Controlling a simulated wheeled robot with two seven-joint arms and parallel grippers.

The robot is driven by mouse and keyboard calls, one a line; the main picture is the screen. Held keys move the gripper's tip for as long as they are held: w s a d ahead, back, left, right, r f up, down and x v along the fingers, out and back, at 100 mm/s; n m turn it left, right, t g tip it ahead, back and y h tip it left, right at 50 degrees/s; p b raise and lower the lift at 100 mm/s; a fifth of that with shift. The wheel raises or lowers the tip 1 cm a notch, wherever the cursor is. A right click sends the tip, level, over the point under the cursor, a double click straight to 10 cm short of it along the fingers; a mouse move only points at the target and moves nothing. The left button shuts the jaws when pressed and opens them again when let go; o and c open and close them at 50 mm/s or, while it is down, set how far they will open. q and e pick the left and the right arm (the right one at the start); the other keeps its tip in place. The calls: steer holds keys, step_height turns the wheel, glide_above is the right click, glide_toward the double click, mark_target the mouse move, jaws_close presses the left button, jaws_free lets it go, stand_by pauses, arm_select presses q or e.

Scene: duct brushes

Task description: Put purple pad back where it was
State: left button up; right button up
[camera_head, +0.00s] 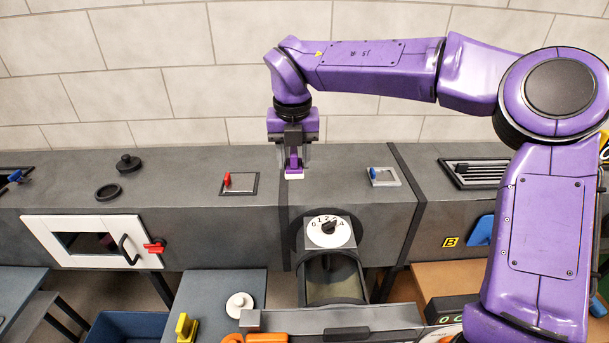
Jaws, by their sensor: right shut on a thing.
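The purple pad (293,170) has a purple upper part and a pale underside. My right gripper (294,158) is shut on it, pointing straight down over the top of the grey duct (340,165). The pad is just above or touching the duct top; I cannot tell which. It is between the red-lever slot (240,184) and the blue-lever slot (385,177). My left gripper is not in view.
A numbered dial (328,231) sits on the duct front above a clear-sided bin (332,280). A white-framed door (85,242) is at left. A yellow block (187,327) and white round piece (239,304) are on the blue-grey table (215,285). A black knob (128,164) and ring (108,191) are on the duct.

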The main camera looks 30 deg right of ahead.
steer(key=w+d+f+p, duration=0.2)
steer(key=w+d+f, duration=0.1)
steer(key=w+d+f+p, duration=0.2)
steer(key=w+d+f, duration=0.2)
steer(key=shift+d+f, duration=0.3)
step_height(320, 180, down, 3)
steer(key=shift+d+f+p, duration=0.15)
steer(key=shift+f+p, duration=0.05)
steer(key=shift+p, duration=0.45)
steer(key=shift+f, duration=0.35)
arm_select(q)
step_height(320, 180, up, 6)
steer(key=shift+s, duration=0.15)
arm_select(e)
steer(key=o, duration=0.9)
steer(key=shift+o, duration=0.2)
steer(key=shift+r, duration=0.2)
arm_select(q)
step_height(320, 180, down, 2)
steer(key=b, duration=0.2)
steer(key=shift+b, duration=0.35)
arm_select(e)
step_height(320, 180, up, 12)
steer(key=s, duration=0.1)
steer(key=shift+s+a, duration=0.15)
steer(key=shift+a, duration=0.25)
